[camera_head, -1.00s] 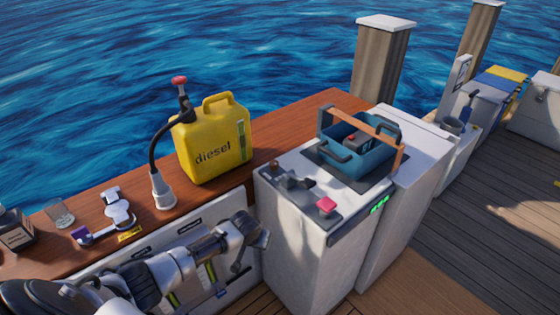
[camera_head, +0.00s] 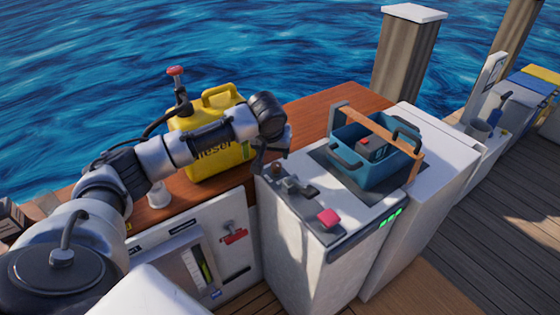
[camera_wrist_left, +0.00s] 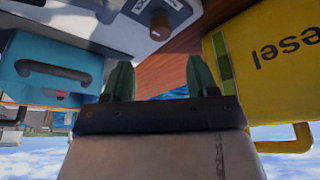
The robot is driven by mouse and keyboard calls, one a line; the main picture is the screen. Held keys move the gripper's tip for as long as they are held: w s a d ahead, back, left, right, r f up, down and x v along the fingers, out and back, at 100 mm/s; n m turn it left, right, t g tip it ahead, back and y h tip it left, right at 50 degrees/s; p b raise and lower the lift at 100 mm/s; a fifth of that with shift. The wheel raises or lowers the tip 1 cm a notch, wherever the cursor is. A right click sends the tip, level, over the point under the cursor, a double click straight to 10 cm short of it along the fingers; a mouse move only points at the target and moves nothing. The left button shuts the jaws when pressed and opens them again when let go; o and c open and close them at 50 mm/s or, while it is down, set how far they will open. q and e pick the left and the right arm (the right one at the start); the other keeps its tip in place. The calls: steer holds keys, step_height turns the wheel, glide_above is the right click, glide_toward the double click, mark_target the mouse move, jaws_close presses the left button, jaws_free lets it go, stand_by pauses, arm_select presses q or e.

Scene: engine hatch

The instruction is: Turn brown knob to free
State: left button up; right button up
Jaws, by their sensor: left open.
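The brown knob (camera_head: 277,170) sits at the back left corner of the grey panel on top of the white cabinet. It also shows upside down near the top of the left wrist view (camera_wrist_left: 160,27). My left gripper (camera_head: 259,164) is just left of the knob in the head view, partly hidden by its own wrist. In the left wrist view its two dark green fingers (camera_wrist_left: 160,78) are spread apart with nothing between them. The knob appears beyond the fingertips, not touched by them. My right gripper is in neither view.
A yellow diesel can (camera_head: 214,166) stands on the wooden ledge behind my left arm. A red knob (camera_head: 328,217) and a dark lever (camera_head: 293,187) share the panel. A blue crate with a wooden handle (camera_head: 374,158) stands on the cabinet's right part.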

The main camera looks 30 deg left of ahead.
mark_target(276, 165)
arm_select(q)
steer(key=x, duration=0.5)
steer(key=shift+s+f, duration=0.1)
steer(key=shift+s, duration=0.05)
steer(key=x, duration=0.3)
steer(key=shift+f, duration=0.2)
steer(key=shift+w+a+f, duration=0.1)
steer(key=shift+w+f, duration=0.15)
steer(key=shift+w, duration=0.05)
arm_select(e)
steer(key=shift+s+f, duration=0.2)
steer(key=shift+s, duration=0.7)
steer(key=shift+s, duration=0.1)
